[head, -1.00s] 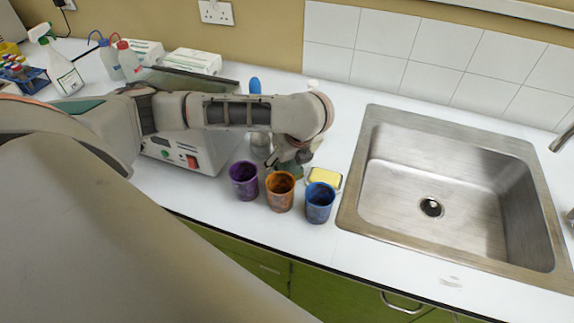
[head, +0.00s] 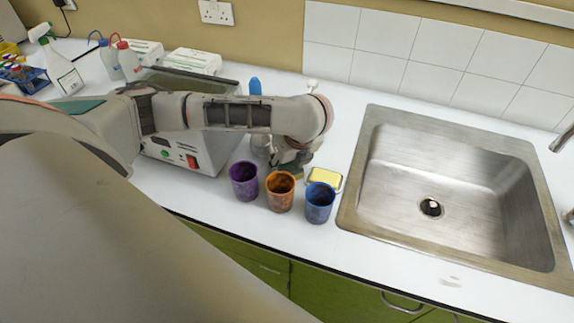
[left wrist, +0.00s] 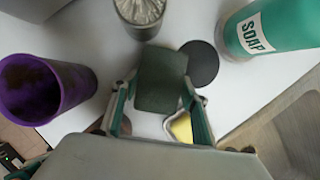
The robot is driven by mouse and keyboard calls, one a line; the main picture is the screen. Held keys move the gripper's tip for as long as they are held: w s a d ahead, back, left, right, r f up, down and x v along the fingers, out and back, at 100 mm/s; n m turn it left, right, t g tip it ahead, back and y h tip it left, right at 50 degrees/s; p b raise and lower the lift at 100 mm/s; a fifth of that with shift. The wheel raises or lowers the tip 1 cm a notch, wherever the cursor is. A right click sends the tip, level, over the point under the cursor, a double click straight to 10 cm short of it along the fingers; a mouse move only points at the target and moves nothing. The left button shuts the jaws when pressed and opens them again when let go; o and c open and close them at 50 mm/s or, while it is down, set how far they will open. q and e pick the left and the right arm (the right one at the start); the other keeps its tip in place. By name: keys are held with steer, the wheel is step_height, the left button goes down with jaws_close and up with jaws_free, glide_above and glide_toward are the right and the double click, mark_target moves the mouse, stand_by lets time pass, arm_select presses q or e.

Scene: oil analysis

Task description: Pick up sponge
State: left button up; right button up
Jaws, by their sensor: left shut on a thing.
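The sponge (left wrist: 162,82) shows its dark green top in the left wrist view, between the two fingers of my left gripper (left wrist: 158,104). The gripper is shut on it. In the head view my left gripper (head: 292,163) points down at the counter behind the cups, and only a small edge of the sponge (head: 297,174) shows below it. I cannot tell whether the sponge is still touching the counter.
Purple (head: 244,182), orange (head: 280,192) and blue (head: 319,203) cups stand in front. A soap bottle (left wrist: 265,35) and beaker (left wrist: 140,18) are close. The sink (head: 450,190) is at right.

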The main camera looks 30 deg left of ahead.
mark_target(288, 164)
arm_select(q)
step_height(288, 164, up, 20)
steer(key=shift+r, duration=0.25)
stand_by(0.6)
steer(key=shift+o, duration=0.2)
